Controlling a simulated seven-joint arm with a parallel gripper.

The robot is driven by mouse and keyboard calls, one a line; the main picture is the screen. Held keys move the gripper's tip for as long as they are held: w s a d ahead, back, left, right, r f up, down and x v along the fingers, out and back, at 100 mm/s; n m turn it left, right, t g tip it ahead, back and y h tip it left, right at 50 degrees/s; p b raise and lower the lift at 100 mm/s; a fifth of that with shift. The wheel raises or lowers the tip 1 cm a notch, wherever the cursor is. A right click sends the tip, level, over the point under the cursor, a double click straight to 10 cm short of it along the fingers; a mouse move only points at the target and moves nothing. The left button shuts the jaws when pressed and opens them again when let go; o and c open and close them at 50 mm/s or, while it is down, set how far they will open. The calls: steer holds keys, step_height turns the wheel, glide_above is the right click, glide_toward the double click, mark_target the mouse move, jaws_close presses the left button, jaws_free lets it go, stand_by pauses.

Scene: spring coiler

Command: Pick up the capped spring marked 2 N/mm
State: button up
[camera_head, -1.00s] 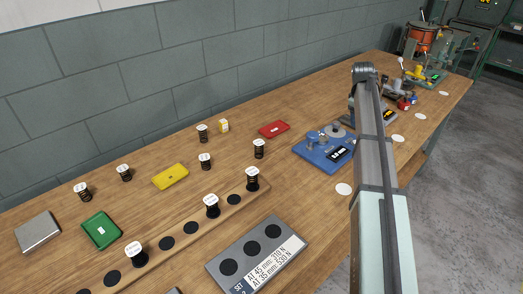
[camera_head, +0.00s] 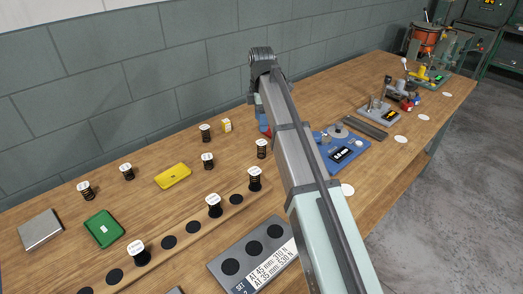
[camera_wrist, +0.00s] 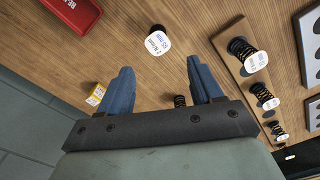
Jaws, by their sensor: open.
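A black capped spring (camera_wrist: 157,42) with a white cap stands in the wrist view, beyond my fingertips; its small print seems to read 2 N/mm. It appears to be the spring (camera_head: 261,149) beside my arm in the head view. My gripper (camera_wrist: 163,80) is open, its two blue fingers apart with nothing held between them. Another spring (camera_wrist: 180,101) shows farther back between the fingers. In the head view my arm mostly hides the gripper. Other capped springs stand on the bench (camera_head: 208,161) and on the wooden rail (camera_head: 255,180); their labels are too small to read there.
A red tin (camera_wrist: 75,12) and a yellow box (camera_wrist: 95,95) lie near my fingers. The wooden rail (camera_wrist: 228,58) holds several springs. A grey plate with dark round recesses (camera_head: 216,267), a yellow tin (camera_head: 173,176) and a blue device (camera_head: 345,153) are on the bench. A wall runs behind.

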mark_target(262, 143)
step_height(262, 143, down, 13)
steer(key=shift+w+f, duration=0.15)
stand_by(0.7)
steer(key=shift+c, duration=0.3)
steer(key=c, duration=1.1)
